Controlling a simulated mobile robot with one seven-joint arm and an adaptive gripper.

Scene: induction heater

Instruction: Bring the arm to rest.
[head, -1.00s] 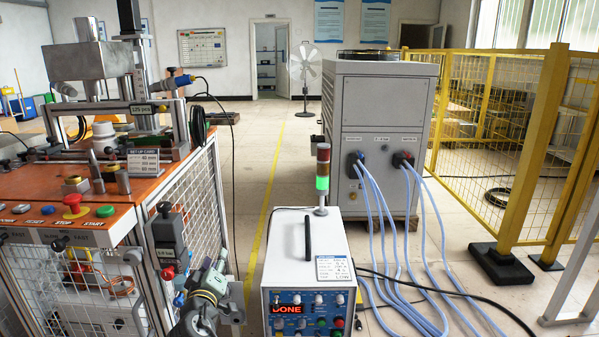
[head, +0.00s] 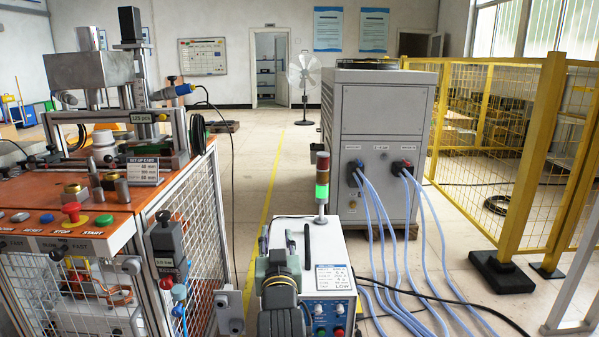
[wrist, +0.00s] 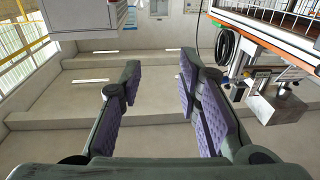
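My gripper (wrist: 158,75) is open in the wrist view. Its two dark fingers with purple pads stand well apart, and nothing is between them. In the head view, my arm's end (head: 279,285) is at the bottom centre, in front of the white control box (head: 333,245). It hides the left part of the box's front, including the display. I cannot tell from this view how far apart the two are.
An orange-topped press bench (head: 120,205) stands on the left. A grey cooling unit (head: 380,130) with several blue hoses (head: 425,215) stands behind the box. A stack light (head: 322,180) glows green. Yellow fencing (head: 545,160) is on the right. Open floor lies along the yellow line.

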